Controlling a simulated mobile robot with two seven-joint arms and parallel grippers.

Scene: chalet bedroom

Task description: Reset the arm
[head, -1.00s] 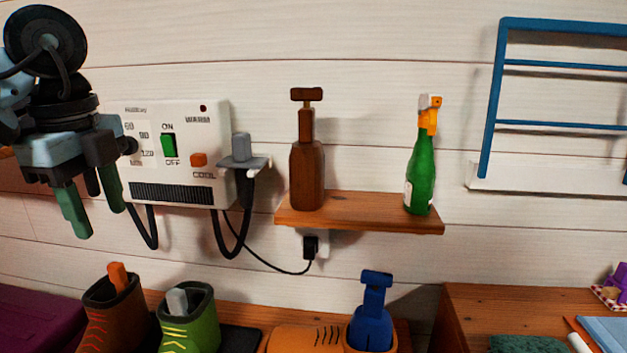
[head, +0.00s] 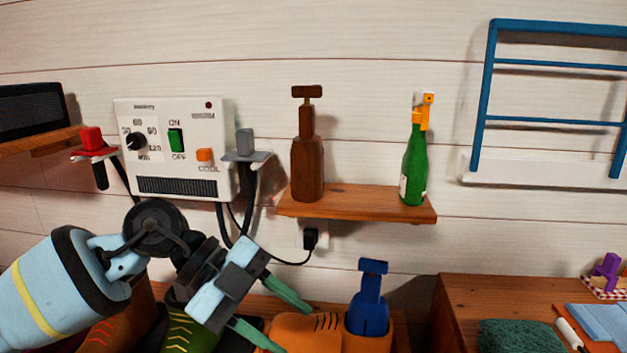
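My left arm comes in from the lower left of the head view. Its gripper (head: 273,316) points down and to the right, with its two green fingers spread apart. Nothing shows between the fingers. My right gripper is not in view.
A white control box (head: 215,116) with hoses hangs on the wall. A wooden shelf (head: 355,207) holds a brown bottle (head: 307,168) and a green bottle (head: 414,165). A blue rack (head: 484,100) hangs right. A dark speaker-like box (head: 30,112) is upper left.

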